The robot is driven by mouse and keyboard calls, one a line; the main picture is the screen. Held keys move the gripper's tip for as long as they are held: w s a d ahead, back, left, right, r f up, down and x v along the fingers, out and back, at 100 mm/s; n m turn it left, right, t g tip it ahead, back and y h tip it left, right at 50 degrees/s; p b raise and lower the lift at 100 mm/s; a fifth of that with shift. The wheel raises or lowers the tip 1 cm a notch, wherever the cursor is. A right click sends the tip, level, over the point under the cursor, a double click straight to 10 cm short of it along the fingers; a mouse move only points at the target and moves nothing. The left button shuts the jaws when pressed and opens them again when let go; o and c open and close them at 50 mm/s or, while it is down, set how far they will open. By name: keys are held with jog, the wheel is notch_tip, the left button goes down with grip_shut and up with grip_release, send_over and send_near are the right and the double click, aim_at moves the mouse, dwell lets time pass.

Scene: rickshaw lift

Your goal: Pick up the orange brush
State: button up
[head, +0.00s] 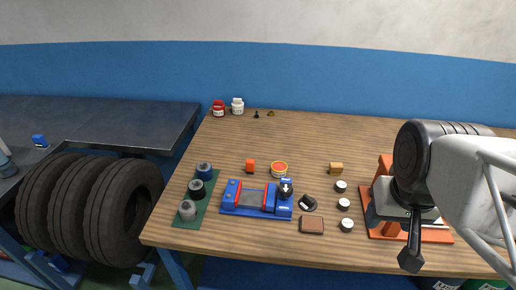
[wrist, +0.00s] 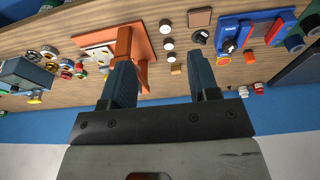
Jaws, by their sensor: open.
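I see no clear brush shape. In the head view my arm is at the right, over the orange stand, well away from the small orange thing. Part of my gripper is hidden there.
The blue tool (head: 229,198) with a red part lies front centre. A green mat (head: 186,218) holds several round pots. A brown block (head: 312,225), white-topped discs (head: 345,204) and an orange stand (head: 434,235) lie to the right. The table's back middle is clear.

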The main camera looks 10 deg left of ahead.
jog(key=m+g, duration=0.3)
jog(key=m, duration=1.4)
send_over(249, 161)
jog(key=f, duration=1.8)
jog(key=shift+s+d+f, duration=0.2)
jog(key=shift+d+f, duration=0.1)
jog(key=shift+d, duration=0.1)
jog(key=shift+w+a+f+m, duration=0.2)
jog(key=shift+a+f+m, duration=0.15)
jog(key=shift+m, duration=0.05)
